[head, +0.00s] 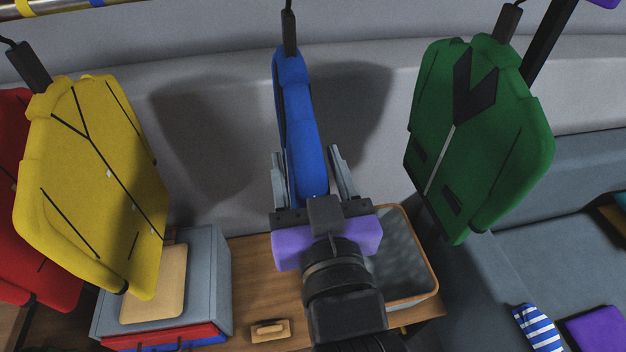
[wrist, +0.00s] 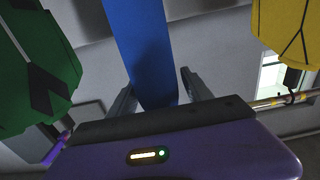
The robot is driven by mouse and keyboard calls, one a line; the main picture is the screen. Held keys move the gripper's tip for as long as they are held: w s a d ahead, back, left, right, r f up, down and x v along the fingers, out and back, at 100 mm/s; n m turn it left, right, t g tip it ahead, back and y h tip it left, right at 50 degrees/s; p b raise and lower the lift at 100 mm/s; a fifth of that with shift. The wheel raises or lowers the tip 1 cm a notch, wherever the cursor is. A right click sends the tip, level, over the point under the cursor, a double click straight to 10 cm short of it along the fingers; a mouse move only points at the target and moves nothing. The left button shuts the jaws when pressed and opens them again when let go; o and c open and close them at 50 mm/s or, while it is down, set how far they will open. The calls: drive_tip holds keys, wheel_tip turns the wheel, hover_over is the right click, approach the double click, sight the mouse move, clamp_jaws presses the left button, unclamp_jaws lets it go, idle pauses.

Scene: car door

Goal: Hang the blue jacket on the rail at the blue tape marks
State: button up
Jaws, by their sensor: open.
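The blue jacket (head: 301,125) hangs edge-on in the middle of the head view, from a black hanger piece (head: 289,32) whose top leaves the picture. My gripper (head: 306,153) is open, with one finger on each side of the jacket's lower part and gaps showing. In the wrist view the blue jacket (wrist: 140,45) comes down between the open fingers (wrist: 157,82). The rail (head: 40,7) shows at the top left of the head view with yellow and blue tape bands. A piece of rail (wrist: 285,101) also shows in the wrist view. The jacket's hook is out of view.
A yellow jacket (head: 95,180) and a red jacket (head: 22,215) hang at left, a green jacket (head: 480,135) at right. Below are a wooden table (head: 262,275), a grey box (head: 205,285) and a wood-rimmed tray (head: 422,250). A grey seat (head: 545,210) is at right.

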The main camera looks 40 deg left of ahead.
drive_tip(key=shift+x, duration=0.8)
drive_tip(key=shift+c, duration=0.5)
clamp_jaws()
drive_tip(key=shift+r+p, duration=0.4)
drive_tip(key=shift+p, duration=0.15)
drive_tip(key=shift+r, duration=0.1)
